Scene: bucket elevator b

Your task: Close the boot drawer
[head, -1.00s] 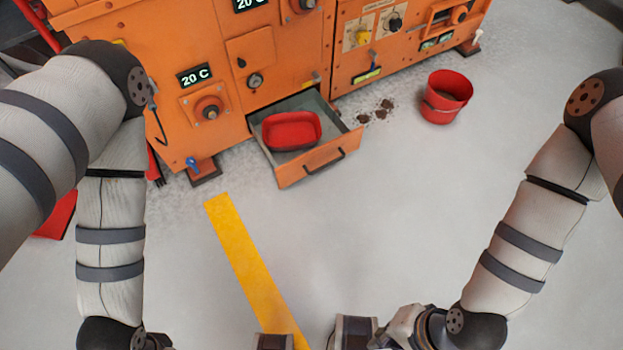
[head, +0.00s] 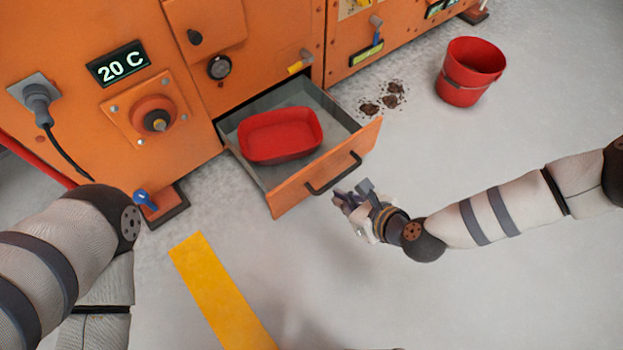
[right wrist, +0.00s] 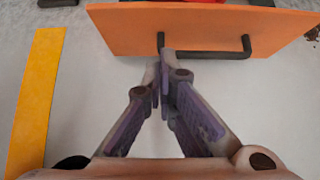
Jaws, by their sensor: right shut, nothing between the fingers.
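The boot drawer (head: 325,168) is pulled out at the foot of the orange machine, with a red tray (head: 280,135) lying inside it. Its orange front has a dark bar handle (head: 333,176). In the right wrist view the shut fingertips (right wrist: 163,60) point at the drawer front (right wrist: 200,28), by the left part of the handle (right wrist: 205,54). I cannot tell whether they touch it. My left gripper is not in view; only my left arm shows.
The orange machine (head: 70,130) fills the upper left. A red bucket (head: 468,72) stands on the floor at right, beside several brown clumps (head: 385,97). A yellow floor stripe (head: 220,290) runs in front. The grey floor before the drawer is clear.

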